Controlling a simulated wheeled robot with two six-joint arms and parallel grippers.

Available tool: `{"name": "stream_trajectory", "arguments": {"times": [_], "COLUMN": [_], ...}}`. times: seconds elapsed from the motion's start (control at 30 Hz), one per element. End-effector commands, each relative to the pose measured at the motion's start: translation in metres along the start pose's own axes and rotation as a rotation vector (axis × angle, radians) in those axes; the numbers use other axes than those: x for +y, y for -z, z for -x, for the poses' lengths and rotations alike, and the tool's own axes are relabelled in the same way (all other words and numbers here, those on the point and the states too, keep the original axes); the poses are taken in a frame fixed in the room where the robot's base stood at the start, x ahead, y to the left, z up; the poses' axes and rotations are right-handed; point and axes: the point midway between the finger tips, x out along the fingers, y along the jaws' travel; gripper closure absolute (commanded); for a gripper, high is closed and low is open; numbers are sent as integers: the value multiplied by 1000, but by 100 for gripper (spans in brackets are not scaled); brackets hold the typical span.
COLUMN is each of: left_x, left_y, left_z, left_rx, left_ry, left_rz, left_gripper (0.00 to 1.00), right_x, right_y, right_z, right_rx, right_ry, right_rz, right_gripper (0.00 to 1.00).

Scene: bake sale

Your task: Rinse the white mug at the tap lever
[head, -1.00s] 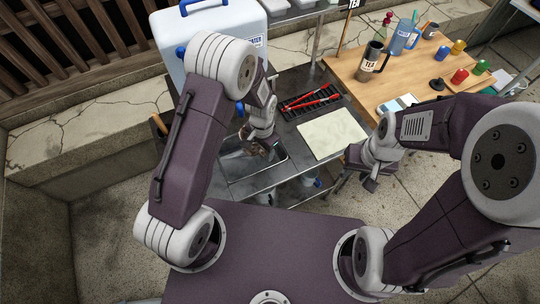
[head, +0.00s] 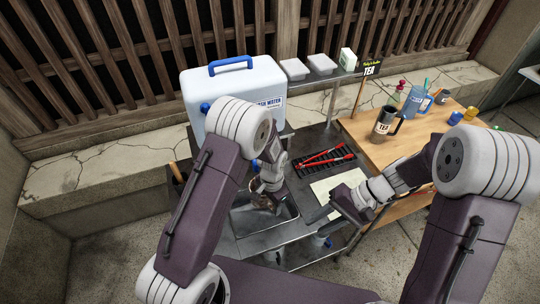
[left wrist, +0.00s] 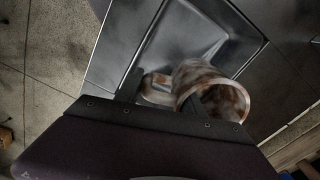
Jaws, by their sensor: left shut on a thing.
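The mug (left wrist: 212,88) is off-white with brown stains in the left wrist view. My left gripper (left wrist: 180,103) is shut on it, over the sink basin (left wrist: 185,42). In the head view my left gripper (head: 266,196) and the mug are small and partly hidden, above the sink (head: 248,222). The white water container (head: 233,85) with a blue handle stands behind my left arm. A blue part (head: 205,107) shows at its left; I cannot tell whether it is the tap lever. My right gripper (head: 346,208) is by the pale board (head: 325,188); its jaw opening is unclear.
Red tongs (head: 325,160) lie on a dark rack right of the sink. A dark TEA tumbler (head: 385,122) and a blue pitcher (head: 412,103) stand on the wooden table (head: 375,155). White tubs (head: 294,68) sit on the shelf behind.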

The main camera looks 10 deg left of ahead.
Motion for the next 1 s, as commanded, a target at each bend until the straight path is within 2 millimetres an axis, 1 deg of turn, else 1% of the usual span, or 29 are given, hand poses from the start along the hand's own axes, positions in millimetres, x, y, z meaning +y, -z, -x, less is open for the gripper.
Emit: {"name": "stream_trajectory", "arguments": {"times": [0.03, 0.07, 0.1, 0.17, 0.2, 0.3, 0.4, 0.5, 0.57, 0.7, 0.77, 1.0], "left_x": [0, 0, 0, 0, 0, 0, 0, 0, 0, 0, 0, 0], "left_y": [0, 0, 0, 0, 0, 0, 0, 0, 0, 0, 0, 0], "left_z": [0, 0, 0, 0, 0, 0, 0, 0, 0, 0, 0, 0], "left_rx": [1, 1, 1, 1, 1, 1, 1, 1, 1, 1, 1, 1], "left_ry": [0, 0, 0, 0, 0, 0, 0, 0, 0, 0, 0, 0], "left_rz": [0, 0, 0, 0, 0, 0, 0, 0, 0, 0, 0, 0], "left_gripper": [100, 100, 100, 100, 100, 100, 100, 100, 100, 100, 100, 100], "right_x": [-22, -38, -56, -79, -90, -107, -113, -115, -115, -122, -131, -179], "right_y": [17, 29, 46, 72, 88, 122, 143, 153, 154, 155, 157, 167], "right_z": [-7, -8, -8, -2, 3, 19, 31, 38, 39, 34, 29, -3], "right_rx": [-20, -18, -3, 41, 81, 188, 274, 318, 327, 325, 322, 320], "right_ry": [142, 237, 356, 520, 616, 799, 905, 949, 957, 955, 955, 954], "right_rz": [2, 13, 32, 65, 88, 138, 175, 193, 197, 198, 199, 199], "right_gripper": [65, 65, 65, 65, 65, 65, 65, 65, 65, 65, 65, 65]}}
